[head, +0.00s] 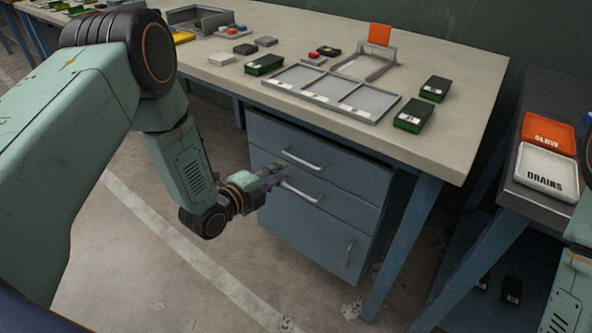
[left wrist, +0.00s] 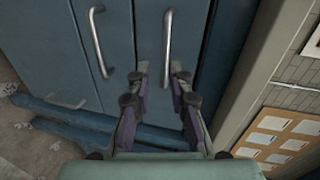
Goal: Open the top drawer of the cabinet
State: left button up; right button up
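The blue cabinet (head: 325,225) stands under the workbench, all its fronts looking shut. Its top drawer (head: 345,175) has a bar handle (head: 305,161); a second drawer below has a similar handle (head: 301,191). My left gripper (head: 277,173) is in front of the cabinet, near the left ends of these handles. In the left wrist view its two fingers (left wrist: 160,75) are apart, with the top drawer's handle (left wrist: 168,42) between and beyond them; contact cannot be told. The second handle (left wrist: 97,42) is left of the fingers there. My right gripper is out of view.
The workbench (head: 455,110) overhangs the cabinet and carries a grey divided tray (head: 335,92) and several small boxes. A bench leg (head: 400,245) stands right of the cabinet. A side table at right holds orange (head: 548,133) and white (head: 545,171) bins.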

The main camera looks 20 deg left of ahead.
aim_at(298, 161)
pick_arm(q)
jog(key=w+d, duration=0.2)
jog(key=shift+w+d+r+m+b, duration=0.1)
jog(key=shift+w+m+b, duration=0.25)
jog(key=shift+m+b, duration=0.05)
jog(key=b+x, duration=0.2)
jog(key=x, duration=0.3)
jog(key=shift+w, duration=0.15)
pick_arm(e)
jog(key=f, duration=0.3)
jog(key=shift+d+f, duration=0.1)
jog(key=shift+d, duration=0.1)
pick_arm(q)
jog(key=c, duration=0.3)
grip_shut()
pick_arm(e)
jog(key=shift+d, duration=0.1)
pick_arm(q)
jog(key=shift+w, duration=0.1)
